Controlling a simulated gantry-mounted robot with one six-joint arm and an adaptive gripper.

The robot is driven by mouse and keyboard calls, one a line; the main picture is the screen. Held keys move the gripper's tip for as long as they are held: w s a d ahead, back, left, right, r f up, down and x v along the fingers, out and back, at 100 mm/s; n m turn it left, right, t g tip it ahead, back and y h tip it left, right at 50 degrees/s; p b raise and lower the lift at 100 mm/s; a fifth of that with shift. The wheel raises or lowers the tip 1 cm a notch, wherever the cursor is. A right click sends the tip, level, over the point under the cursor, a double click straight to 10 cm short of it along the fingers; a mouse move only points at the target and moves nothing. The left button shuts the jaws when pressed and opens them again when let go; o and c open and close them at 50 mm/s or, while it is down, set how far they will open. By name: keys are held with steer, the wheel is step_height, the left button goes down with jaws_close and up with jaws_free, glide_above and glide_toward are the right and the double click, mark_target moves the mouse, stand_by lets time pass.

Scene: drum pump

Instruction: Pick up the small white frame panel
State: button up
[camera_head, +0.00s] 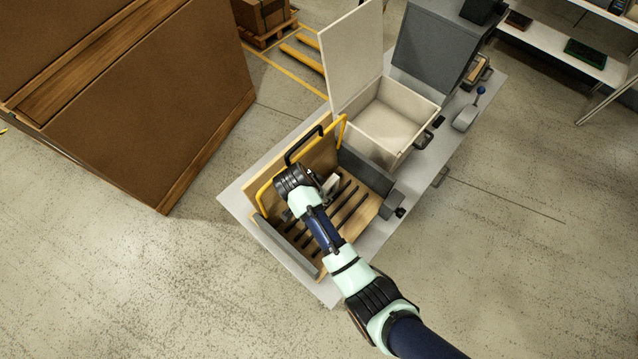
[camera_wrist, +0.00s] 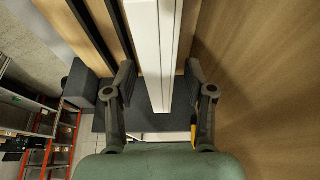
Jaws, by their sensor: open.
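The small white frame panel (camera_wrist: 155,45) is a long, narrow white bar in the wrist view, running from the top edge down between my fingers. In the head view it is a small pale piece (camera_head: 331,184) beside my wrist, partly hidden by my arm. My gripper (camera_wrist: 160,82) is open, with one finger on each side of the panel. I see gaps between the panel and both fingers, the right one narrow. In the head view my gripper (camera_head: 322,187) is over the wooden slotted fixture (camera_head: 352,217), mostly hidden by the wrist.
The fixture has dark slots, a wooden back board with a yellow rail (camera_head: 264,196), and grey end blocks (camera_head: 366,168). An open white bin (camera_head: 398,118) with a raised lid stands behind it on the grey table (camera_head: 236,203). A large brown crate (camera_head: 150,110) stands left.

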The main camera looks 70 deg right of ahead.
steer(key=shift+f, duration=0.25)
stand_by(0.3)
jaws_close()
stand_by(0.4)
